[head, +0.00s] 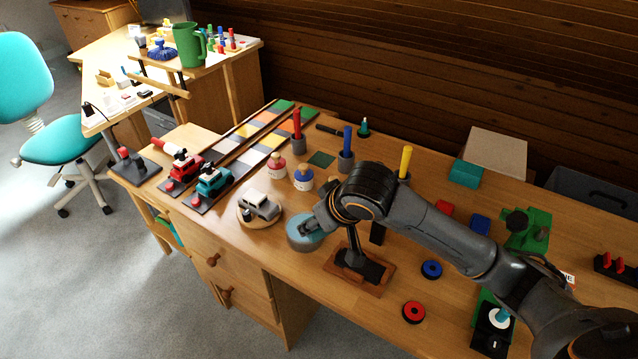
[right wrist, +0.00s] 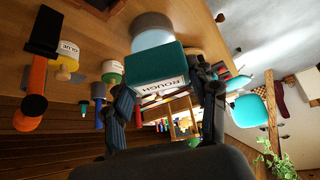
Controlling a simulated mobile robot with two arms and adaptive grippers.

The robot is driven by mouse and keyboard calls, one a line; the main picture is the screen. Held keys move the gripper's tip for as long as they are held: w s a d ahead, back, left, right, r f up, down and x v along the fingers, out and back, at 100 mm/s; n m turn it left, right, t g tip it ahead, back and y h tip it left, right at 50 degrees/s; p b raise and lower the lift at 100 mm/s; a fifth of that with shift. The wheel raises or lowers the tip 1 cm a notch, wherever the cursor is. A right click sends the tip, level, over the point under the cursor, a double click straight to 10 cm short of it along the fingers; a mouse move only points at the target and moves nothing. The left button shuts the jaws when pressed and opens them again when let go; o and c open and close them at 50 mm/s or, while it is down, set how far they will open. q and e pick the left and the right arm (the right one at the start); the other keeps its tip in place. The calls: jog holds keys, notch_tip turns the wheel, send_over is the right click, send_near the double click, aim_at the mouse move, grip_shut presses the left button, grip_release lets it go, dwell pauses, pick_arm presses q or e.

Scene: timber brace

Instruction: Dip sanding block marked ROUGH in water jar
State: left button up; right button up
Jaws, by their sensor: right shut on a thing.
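The teal sanding block (right wrist: 158,68), with ROUGH on its white label, is between the fingers of my right gripper (right wrist: 168,92) in the right wrist view. The gripper is shut on it. In the head view my right gripper (head: 309,226) is over the round grey water jar (head: 303,245) with light blue water, near the table's front edge. The gripper hides the block there. The jar also shows beyond the block in the right wrist view (right wrist: 151,20). I cannot tell whether the block touches the water. My left gripper is not in view.
A black stand on a wooden base (head: 358,268) is close on the right. Another teal block (head: 465,173) lies farther back.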

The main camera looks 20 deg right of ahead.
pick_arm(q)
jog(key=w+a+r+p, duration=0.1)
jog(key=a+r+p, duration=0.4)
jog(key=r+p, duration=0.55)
pick_arm(e)
jog(key=w+f+n+b, duration=0.1)
jog(key=w, duration=0.2)
jog(key=w+f+n+y+b, duration=0.1)
jog(key=w+f+n+b, duration=0.1)
jog(key=w, duration=0.1)
jog(key=w+f+n+g+y+b, duration=0.1)
jog(key=w, duration=0.2)
jog(key=shift+w+a+f+n, duration=0.1)
jog(key=shift+a+f+n, duration=0.25)
jog(key=shift+f+n, duration=0.05)
notch_tip(320, 180, down, 2)
jog(key=b, duration=0.3)
jog(key=shift+f, duration=0.25)
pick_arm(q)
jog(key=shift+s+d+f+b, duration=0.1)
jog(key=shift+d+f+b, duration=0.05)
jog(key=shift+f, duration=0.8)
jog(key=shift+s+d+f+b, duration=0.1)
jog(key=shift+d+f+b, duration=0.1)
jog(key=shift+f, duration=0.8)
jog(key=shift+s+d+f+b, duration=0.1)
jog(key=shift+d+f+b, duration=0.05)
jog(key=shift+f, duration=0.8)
pick_arm(e)
jog(key=shift+f, duration=1.2)
